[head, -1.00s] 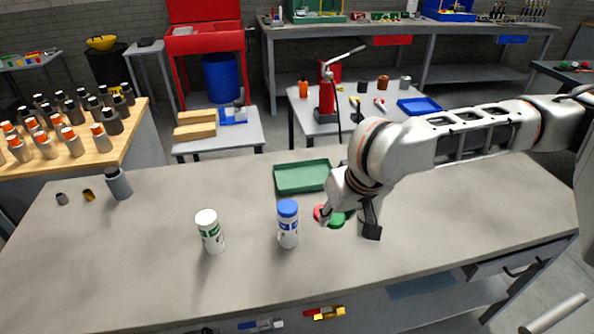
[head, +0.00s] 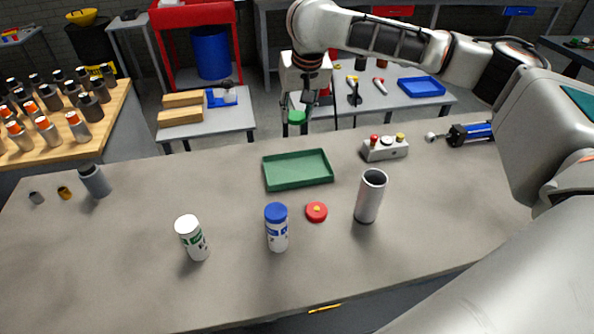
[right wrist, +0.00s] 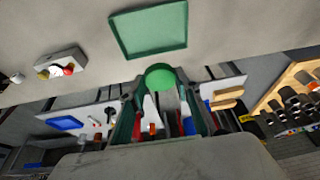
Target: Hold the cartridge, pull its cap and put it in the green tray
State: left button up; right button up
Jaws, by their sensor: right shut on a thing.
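My right gripper (head: 301,108) is shut on a round green cap (head: 297,117), held in the air beyond the far side of the green tray in the head view. The green cap (right wrist: 160,77) also shows between the fingertips in the right wrist view. The green tray (head: 298,184) lies empty on the grey table; it also shows in the right wrist view (right wrist: 148,30). A white bottle with a blue lid (head: 277,230) and a white bottle with a green label (head: 193,239) stand upright. I cannot tell which container is the cartridge. My left gripper is out of view.
A grey block with coloured knobs (head: 384,150) and a blue-and-black cylinder (head: 472,133) are at the back right. A dark grey bottle (head: 94,181) stands at left. The front left table is clear.

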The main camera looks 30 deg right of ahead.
aim_at(297, 170)
jog(key=shift+w+d+r, duration=0.1)
jog(key=shift+w+d, duration=0.2)
jog(key=shift+w, duration=0.1)
jog(key=shift+w+d, duration=0.1)
notch_tip(297, 170, down, 20)
jog(key=shift+r, duration=0.1)
jog(key=o, duration=1)
jog(key=shift+w, duration=0.1)
jog(key=shift+o, duration=0.2)
